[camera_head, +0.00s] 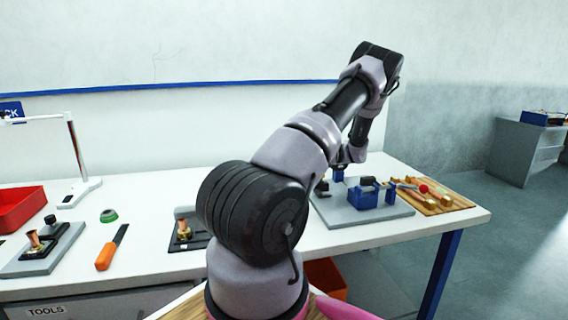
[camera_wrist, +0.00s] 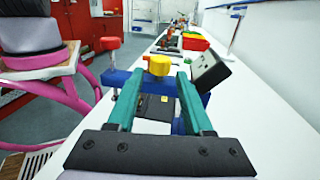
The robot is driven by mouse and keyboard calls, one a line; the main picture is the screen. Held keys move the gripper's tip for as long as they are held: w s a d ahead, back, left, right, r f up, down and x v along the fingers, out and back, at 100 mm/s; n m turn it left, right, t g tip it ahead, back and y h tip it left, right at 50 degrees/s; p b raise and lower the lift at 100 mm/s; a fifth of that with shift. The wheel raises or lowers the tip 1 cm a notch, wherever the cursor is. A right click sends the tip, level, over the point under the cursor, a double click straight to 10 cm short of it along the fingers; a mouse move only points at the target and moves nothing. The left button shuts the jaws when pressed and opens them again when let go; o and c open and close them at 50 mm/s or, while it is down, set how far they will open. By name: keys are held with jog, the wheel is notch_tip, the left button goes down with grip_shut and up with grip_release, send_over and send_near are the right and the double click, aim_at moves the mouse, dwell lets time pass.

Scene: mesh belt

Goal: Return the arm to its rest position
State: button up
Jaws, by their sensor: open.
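My arm rises over the white bench in the head view, bends at a high elbow and drops behind its own links to the bench. My gripper is mostly hidden there. In the wrist view my gripper (camera_wrist: 158,82) shows two teal fingers, spread apart with nothing held between them. Beyond the fingertips is a blue fixture (camera_wrist: 118,78) with a yellow knob (camera_wrist: 158,65) and a red knob (camera_wrist: 111,43). The head view shows a blue fixture (camera_head: 363,198) on a grey plate (camera_head: 345,216), close to my wrist. Whether fingers touch it I cannot tell.
A wooden board (camera_head: 452,203) with small parts and a red ball (camera_head: 423,188) lies right of the plate. On the left are a red bin (camera_head: 20,206), a lamp (camera_head: 76,150), an orange-handled tool (camera_head: 106,256) and a grey fixture plate (camera_head: 40,262). Free air lies above the bench.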

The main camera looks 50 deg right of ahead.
jog(key=shift+v, duration=1.15)
